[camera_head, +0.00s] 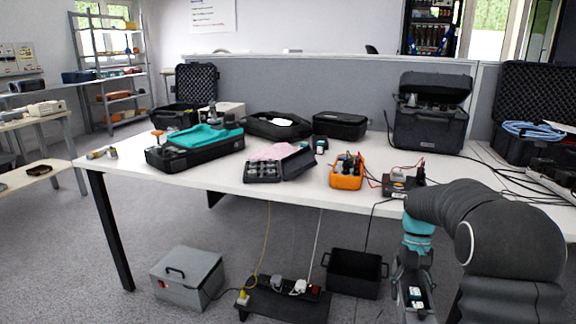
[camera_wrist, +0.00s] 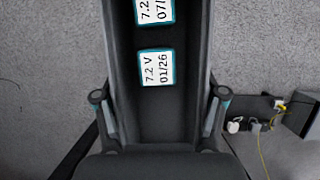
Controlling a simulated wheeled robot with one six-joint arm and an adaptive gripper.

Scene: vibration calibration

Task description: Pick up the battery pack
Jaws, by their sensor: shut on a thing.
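My gripper (camera_head: 412,288) hangs below my arm at the lower right of the head view, in front of the table and below its top. It is shut on the battery pack (camera_head: 416,293). In the wrist view, a finger stands on each side of the pack (camera_wrist: 160,112), a long dark body with white, teal-edged labels. One label reads 7.2 V 01/26; the other is cut off at the top edge. The far end of the pack is out of the wrist view. Carpet shows behind it.

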